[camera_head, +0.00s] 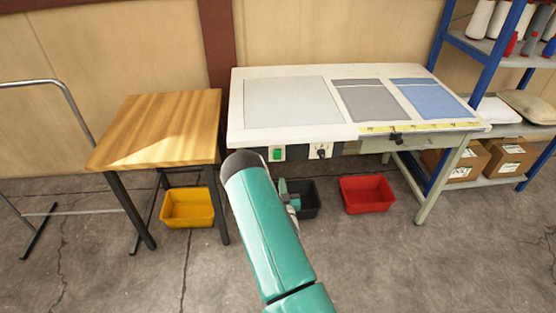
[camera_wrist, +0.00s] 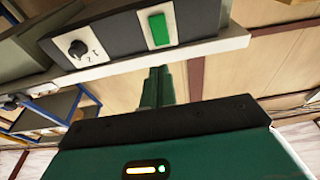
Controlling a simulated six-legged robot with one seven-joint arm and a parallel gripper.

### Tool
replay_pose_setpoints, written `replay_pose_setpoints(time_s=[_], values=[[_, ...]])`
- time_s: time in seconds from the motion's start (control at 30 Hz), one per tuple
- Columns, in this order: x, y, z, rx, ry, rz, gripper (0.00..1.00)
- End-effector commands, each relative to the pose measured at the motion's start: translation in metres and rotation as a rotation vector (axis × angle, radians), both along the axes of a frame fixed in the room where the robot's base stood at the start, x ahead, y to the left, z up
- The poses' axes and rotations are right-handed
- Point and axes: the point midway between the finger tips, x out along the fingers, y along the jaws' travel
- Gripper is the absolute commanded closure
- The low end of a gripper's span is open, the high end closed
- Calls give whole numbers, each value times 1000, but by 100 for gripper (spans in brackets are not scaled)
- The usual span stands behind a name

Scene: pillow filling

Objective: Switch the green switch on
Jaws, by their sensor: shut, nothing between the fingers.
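The green switch (camera_head: 277,154) sits on a pale plate on the front panel of the white work table (camera_head: 238,118). In the wrist view the green switch (camera_wrist: 159,30) is close up, above my fingertips in the picture. My gripper (camera_wrist: 159,72) is shut and empty. Its fingers point toward the table's front edge and appear apart from the switch. In the head view my teal arm hides most of the gripper, below the table front.
A black rotary knob (camera_head: 320,151) is beside the switch. A wooden table (camera_head: 160,125) stands left. Yellow (camera_head: 188,208), black (camera_head: 308,202) and red (camera_head: 367,194) bins sit on the floor. A blue-framed shelf (camera_head: 487,65) stands right.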

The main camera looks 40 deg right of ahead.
Motion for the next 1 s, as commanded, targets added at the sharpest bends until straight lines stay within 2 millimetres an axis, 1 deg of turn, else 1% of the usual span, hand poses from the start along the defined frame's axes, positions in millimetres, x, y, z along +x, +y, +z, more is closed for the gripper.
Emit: replay_pose_setpoints(time_s=[0.03,0.4,0.53,0.7,1.0], values=[[8,-5,3,-2,-4,2,100],[71,-44,16,-3,-2,6,100],[88,-56,20,-2,-2,5,100],[99,-65,23,-2,-1,4,100],[101,-66,24,-1,0,4,100]])
